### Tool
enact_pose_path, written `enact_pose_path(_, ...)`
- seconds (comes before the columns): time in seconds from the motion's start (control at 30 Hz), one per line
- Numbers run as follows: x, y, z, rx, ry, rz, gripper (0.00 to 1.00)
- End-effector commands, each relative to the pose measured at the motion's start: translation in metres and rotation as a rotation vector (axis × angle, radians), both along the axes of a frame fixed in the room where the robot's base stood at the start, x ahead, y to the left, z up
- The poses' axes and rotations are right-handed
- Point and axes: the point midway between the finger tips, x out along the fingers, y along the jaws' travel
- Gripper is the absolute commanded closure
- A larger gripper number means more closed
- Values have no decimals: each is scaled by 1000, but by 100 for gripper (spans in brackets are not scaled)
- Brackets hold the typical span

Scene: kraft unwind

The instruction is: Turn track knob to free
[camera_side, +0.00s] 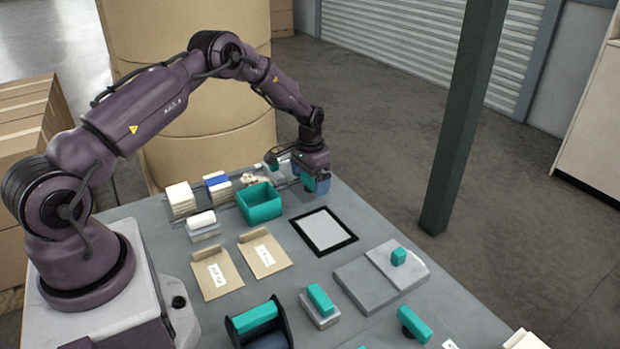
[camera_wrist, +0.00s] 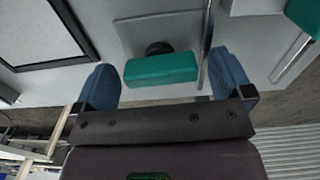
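A teal bar-shaped knob (camera_wrist: 160,69) on a dark round stem sits on a light grey plate in the wrist view. My gripper (camera_wrist: 164,80) is open, with one blue fingertip at each end of the knob. A narrow gap shows at the right finger; whether the left finger touches is unclear. In the side view my gripper (camera_side: 317,186) points down at the table's far edge, and a bit of the teal knob (camera_side: 308,183) shows beside its blue finger. The gripper hides most of the knob there. No marking for free is readable.
A teal open bin (camera_side: 260,204) and a black-framed pad (camera_side: 323,232) stand close to my gripper. A thin metal rod (camera_wrist: 204,75) runs beside the right finger. More teal handles (camera_side: 398,257) lie toward the front. A dark post (camera_side: 462,120) rises beyond the table.

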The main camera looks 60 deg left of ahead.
Motion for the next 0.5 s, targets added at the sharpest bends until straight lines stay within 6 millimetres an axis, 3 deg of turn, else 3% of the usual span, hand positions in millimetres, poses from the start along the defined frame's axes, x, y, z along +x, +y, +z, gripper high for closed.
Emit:
enact_pose_path(0.27,1,0,10,1,-3,1,2)
enact_pose_path(0.5,1,0,59,2,-6,1,2)
